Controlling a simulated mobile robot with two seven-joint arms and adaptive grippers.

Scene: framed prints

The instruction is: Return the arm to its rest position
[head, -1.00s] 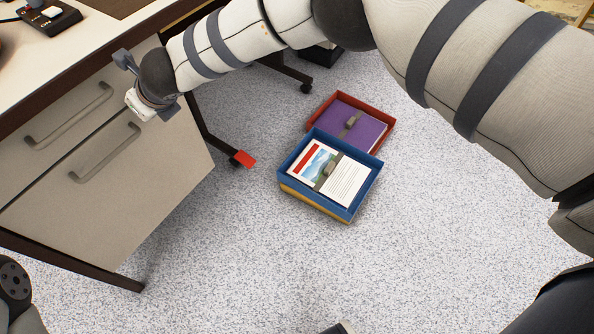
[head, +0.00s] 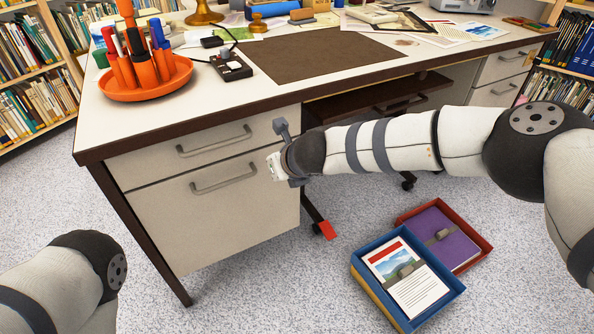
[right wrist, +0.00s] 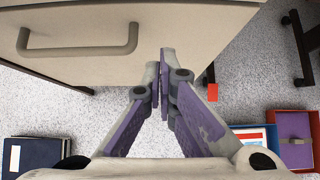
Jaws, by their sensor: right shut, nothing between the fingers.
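My right arm comes in from the right in the head view, and its wrist end is in front of the right edge of the desk drawers (head: 225,205). In the right wrist view my right gripper (right wrist: 165,75) is shut with nothing between its fingers. Its fingertips are close to a drawer front (right wrist: 190,30), right of the handle (right wrist: 80,48); I cannot tell if they touch. In the head view the fingers are not clear. Part of my left arm shows at the lower left; its gripper is out of view.
On the floor below my right arm stand a blue tray (head: 458,283) with papers and a red tray (head: 480,222) with a purple folder. The desk top (head: 270,48) holds an orange pen holder (head: 150,88). Bookshelves stand on both sides.

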